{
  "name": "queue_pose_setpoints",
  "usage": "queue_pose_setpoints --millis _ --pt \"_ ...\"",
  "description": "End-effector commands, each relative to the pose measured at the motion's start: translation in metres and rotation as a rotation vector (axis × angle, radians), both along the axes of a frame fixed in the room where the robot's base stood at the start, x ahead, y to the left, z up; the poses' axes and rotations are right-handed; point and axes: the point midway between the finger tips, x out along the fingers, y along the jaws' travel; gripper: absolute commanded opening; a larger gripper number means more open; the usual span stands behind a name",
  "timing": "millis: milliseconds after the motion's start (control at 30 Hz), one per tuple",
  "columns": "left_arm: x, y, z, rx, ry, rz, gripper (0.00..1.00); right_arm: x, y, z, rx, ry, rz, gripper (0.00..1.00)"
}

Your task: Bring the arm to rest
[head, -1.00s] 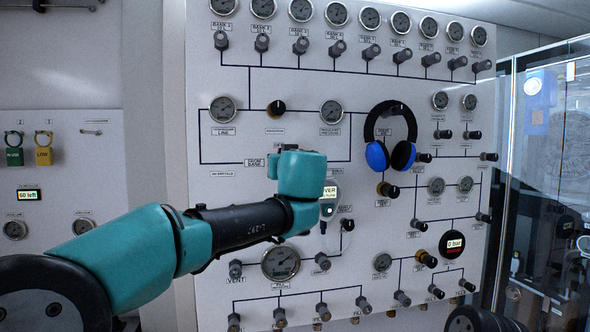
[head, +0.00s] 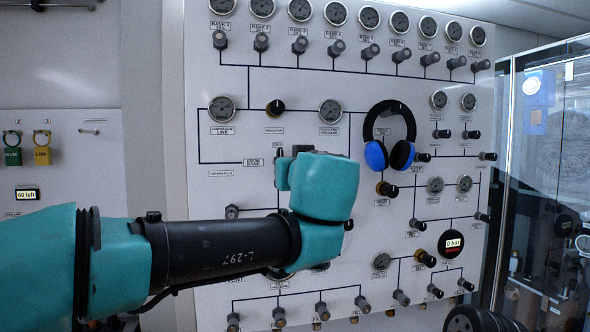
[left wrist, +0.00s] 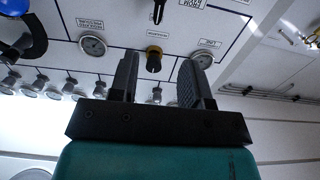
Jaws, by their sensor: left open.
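My left arm comes in from the left in the head view and reaches across the lower middle of the white fill panel (head: 300,92). Its teal wrist end is in front of the panel, and the fingers are hidden there. In the left wrist view my left gripper (left wrist: 157,78) is open, its two dark fingers apart with nothing held between them. A regulator knob with a brass-coloured base (left wrist: 154,56) shows beyond the gap between the fingers. The same knob shows in the head view (head: 275,107). My right gripper is not in view.
Blue and black headphones (head: 389,140) hang on the panel, right of my wrist. Valve knobs and gauges cover the panel. Green (head: 12,156) and yellow (head: 42,155) tags hang on the left wall. A glass-doored cabinet (head: 550,150) stands at the right.

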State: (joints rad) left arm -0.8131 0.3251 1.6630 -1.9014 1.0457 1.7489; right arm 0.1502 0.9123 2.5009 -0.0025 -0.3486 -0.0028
Motion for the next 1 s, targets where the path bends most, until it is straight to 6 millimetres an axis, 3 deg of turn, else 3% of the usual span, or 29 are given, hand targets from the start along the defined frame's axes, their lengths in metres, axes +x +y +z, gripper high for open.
queue_pose_setpoints --millis 233,367,467,700,1000 --pt "0.006 0.0 -0.009 0.011 0.024 -0.004 0.44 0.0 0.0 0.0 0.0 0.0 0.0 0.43" --pt "0.023 0.001 -0.044 0.05 0.11 -0.018 0.44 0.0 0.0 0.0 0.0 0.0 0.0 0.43" --pt "0.042 0.004 -0.088 0.094 0.222 -0.038 0.44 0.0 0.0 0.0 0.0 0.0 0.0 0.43" --pt "0.079 0.022 -0.225 0.183 0.55 -0.122 0.44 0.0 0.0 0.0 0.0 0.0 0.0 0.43" --pt "0.083 0.061 -0.399 0.191 0.936 -0.266 0.44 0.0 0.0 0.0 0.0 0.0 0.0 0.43"
